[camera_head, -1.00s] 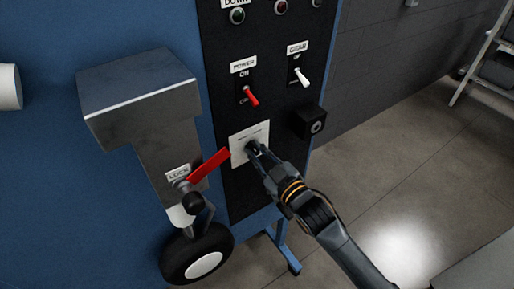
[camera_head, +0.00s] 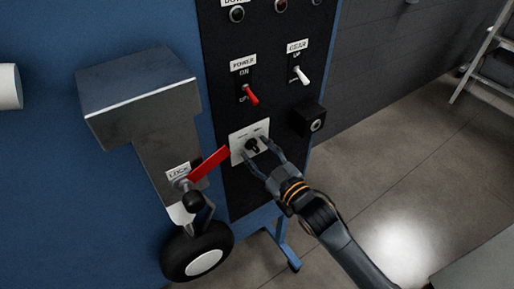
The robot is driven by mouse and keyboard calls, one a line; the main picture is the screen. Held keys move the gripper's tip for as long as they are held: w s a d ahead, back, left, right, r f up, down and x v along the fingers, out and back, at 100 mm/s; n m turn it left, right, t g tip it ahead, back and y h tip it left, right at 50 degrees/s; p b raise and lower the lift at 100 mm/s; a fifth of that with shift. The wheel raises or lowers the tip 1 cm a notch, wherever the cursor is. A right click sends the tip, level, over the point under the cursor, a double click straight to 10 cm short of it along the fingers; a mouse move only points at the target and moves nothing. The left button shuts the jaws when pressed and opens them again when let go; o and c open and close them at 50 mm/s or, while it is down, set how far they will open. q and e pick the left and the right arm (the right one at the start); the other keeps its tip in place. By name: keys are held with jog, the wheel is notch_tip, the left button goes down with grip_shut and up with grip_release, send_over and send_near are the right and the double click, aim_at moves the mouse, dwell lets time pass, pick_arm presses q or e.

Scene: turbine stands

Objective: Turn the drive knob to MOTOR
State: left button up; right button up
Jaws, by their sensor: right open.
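The drive knob (camera_head: 252,145) is small and dark, on a white square plate (camera_head: 238,157) low on the black panel. The plate's labels are too small to read. My right gripper (camera_head: 259,158) is open just in front of the plate, its two fingers spread to either side below the knob. The knob shows between and just beyond the fingertips, and I cannot tell whether they touch it. The gripper covers the lower right part of the plate. My left gripper is not in view.
Above the plate are the red POWER switch (camera_head: 252,95) and white GEAR switch (camera_head: 302,76). A black box with a round keyhole-like face (camera_head: 307,119) sticks out at right. The red LOCK lever (camera_head: 208,164) and a wheel (camera_head: 197,252) are at left.

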aim_at(257, 150)
jog(key=shift+p+v, duration=0.75)
jog(key=shift+v, duration=1.35)
jog(key=d+f+m+g+h+b, duration=0.1)
jog(key=d+f+m+h, duration=0.2)
jog(key=f, duration=0.9)
jog(key=d+f+m+g+h+b, duration=0.15)
jog(key=d+f, duration=0.35)
jog(key=f, duration=0.6)
jog(key=s+d+f+m+g+h+b, duration=0.1)
jog(key=s+d+f+h, duration=0.2)
jog(key=f, duration=0.6)
jog(key=s+d+f+m+g+b, duration=0.1)
jog(key=s+d+f+g, duration=0.1)
jog(key=s+d+f, duration=0.5)
jog(key=s+d+f+m+g+h+b, duration=0.2)
jog(key=s+f+g, duration=0.2)
jog(key=s+f, duration=1)
jog(key=s+f+g, duration=0.1)
jog(key=s+f, duration=0.2)
jog(key=s, duration=0.3)
jog(key=s+d+f+m+g, duration=0.1)
jog(key=s+f, duration=0.2)
jog(key=s, duration=0.4)
jog(key=s+d+f+g+h+b, duration=0.1)
jog(key=s+f+g, duration=0.1)
jog(key=s, duration=0.5)
jog(key=shift+d+f, duration=0.25)
jog(key=shift+f, duration=0.6)
